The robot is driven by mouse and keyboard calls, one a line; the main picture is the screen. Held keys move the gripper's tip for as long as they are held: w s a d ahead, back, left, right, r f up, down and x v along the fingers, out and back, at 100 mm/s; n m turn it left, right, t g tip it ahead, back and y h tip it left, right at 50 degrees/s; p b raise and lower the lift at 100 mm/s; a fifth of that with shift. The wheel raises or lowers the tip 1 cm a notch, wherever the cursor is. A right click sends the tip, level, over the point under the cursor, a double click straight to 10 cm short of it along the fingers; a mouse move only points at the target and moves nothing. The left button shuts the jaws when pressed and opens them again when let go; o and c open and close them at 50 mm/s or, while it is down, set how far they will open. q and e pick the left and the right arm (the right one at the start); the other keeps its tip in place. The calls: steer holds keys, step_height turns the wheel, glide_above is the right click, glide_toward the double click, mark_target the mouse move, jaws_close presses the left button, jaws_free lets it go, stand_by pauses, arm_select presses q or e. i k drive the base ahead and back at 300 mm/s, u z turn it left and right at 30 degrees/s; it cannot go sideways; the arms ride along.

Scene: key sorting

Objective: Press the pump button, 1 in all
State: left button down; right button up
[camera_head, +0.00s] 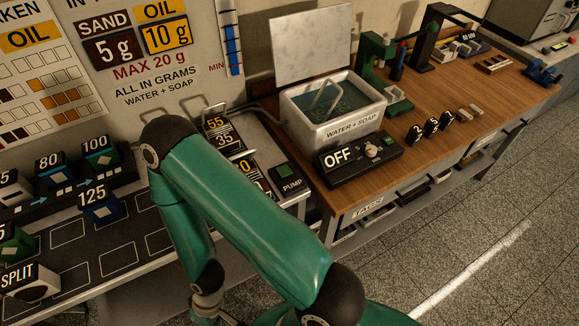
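The pump button (282,170) is a small green square on a dark block marked PUMP (291,186), at the right end of the left-hand bench. It is in plain view and nothing touches it. One of my green arms crosses the middle of the view, just left of the pump block, bent at a dark elbow above the bench. Its wrist runs down to the bottom edge. Neither gripper can be seen, so I cannot tell what either one does.
A white WATER + SOAP basin (334,112) with its lid raised stands right of the pump. Numbered blocks (99,203) stand at left. Open floor (480,240) lies at right.

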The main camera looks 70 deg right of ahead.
mark_target(285, 171)
steer(key=k, duration=1.65)
steer(key=u, duration=0.95)
steer(key=i, duration=0.15)
steer(key=z, duration=2.8)
steer(key=k, duration=0.65)
steer(key=z, duration=0.25)
steer(key=i, duration=1.45)
steer(key=u, duration=0.25)
